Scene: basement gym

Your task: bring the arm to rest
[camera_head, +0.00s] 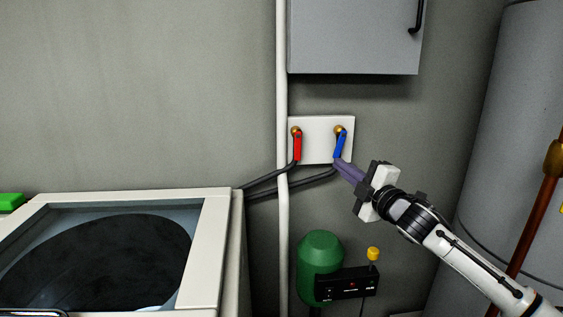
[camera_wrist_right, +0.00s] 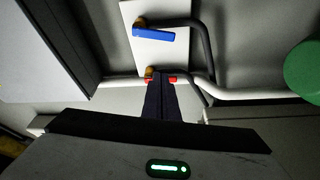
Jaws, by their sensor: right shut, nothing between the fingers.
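My right gripper (camera_head: 341,164) comes in from the lower right in the head view. Its fingers are shut and empty, with the tips just below the blue valve handle (camera_head: 340,144); whether they touch it I cannot tell. The red valve handle (camera_head: 297,146) hangs down beside it on the white wall plate (camera_head: 319,134). In the right wrist view my shut fingers (camera_wrist_right: 161,76) cover the middle of the red handle (camera_wrist_right: 172,79). The blue handle (camera_wrist_right: 153,34) shows clear of them there. My left gripper is not in view.
A washer (camera_head: 212,240) with a dark round lid window stands at left. A grey cabinet (camera_head: 352,40) hangs above the plate. Hoses and a white pipe (camera_head: 282,215) run beside it. A green canister (camera_head: 319,256) and black box (camera_head: 345,285) sit below; a grey tank (camera_head: 505,130) stands at right.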

